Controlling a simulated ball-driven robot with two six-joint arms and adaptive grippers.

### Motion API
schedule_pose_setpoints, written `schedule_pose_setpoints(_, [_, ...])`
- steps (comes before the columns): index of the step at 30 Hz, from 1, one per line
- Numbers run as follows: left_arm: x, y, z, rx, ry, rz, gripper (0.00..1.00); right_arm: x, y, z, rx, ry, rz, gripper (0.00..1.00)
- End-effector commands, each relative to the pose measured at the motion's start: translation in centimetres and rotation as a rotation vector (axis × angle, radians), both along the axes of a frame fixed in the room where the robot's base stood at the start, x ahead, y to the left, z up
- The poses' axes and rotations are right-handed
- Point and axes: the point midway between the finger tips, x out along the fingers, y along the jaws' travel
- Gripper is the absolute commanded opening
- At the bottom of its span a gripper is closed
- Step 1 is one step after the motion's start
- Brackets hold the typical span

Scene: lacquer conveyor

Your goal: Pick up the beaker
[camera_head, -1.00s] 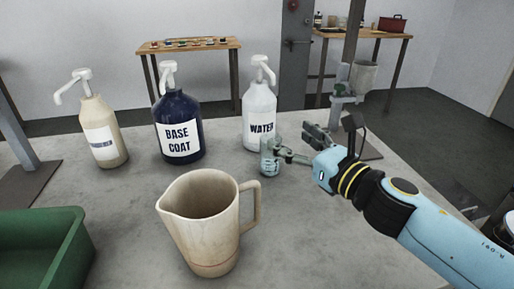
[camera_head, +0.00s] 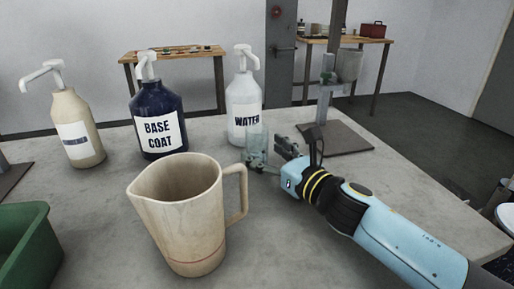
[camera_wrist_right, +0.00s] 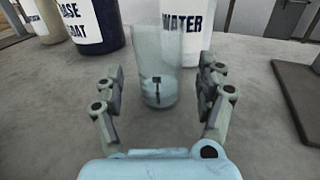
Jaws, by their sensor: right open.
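The beaker (camera_head: 257,146) is a small clear glass vessel standing upright on the grey table in front of the water bottle. In the right wrist view the beaker (camera_wrist_right: 157,72) stands just ahead of and between the open fingers. My right gripper (camera_head: 269,158) reaches in from the right with its fingers on either side of the beaker's near side; it also shows in the wrist view (camera_wrist_right: 161,85). It is open and empty. Whether a finger touches the glass cannot be told. My left gripper is not in view.
A large beige pitcher (camera_head: 185,215) stands in front. Pump bottles labelled water (camera_head: 243,108) and base coat (camera_head: 158,118), plus a cream one (camera_head: 77,128), line the back. A green bin (camera_head: 30,250) is at left. A metal stand (camera_head: 335,138) is behind my right arm.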

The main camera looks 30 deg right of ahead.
Motion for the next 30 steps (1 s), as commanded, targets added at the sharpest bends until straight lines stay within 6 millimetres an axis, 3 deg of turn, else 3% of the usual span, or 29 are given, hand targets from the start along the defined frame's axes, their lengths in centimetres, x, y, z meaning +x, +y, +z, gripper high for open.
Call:
schedule_pose_setpoints(6, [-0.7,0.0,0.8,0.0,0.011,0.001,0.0,3.0,0.4,0.2,0.0,-0.001,0.0,0.73])
schedule_pose_setpoints(14, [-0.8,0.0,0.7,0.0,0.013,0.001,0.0,3.2,0.5,0.1,0.0,-0.001,0.001,0.73])
schedule_pose_setpoints(30, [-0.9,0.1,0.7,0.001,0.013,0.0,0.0,3.2,0.5,0.1,0.0,-0.001,0.001,0.06])
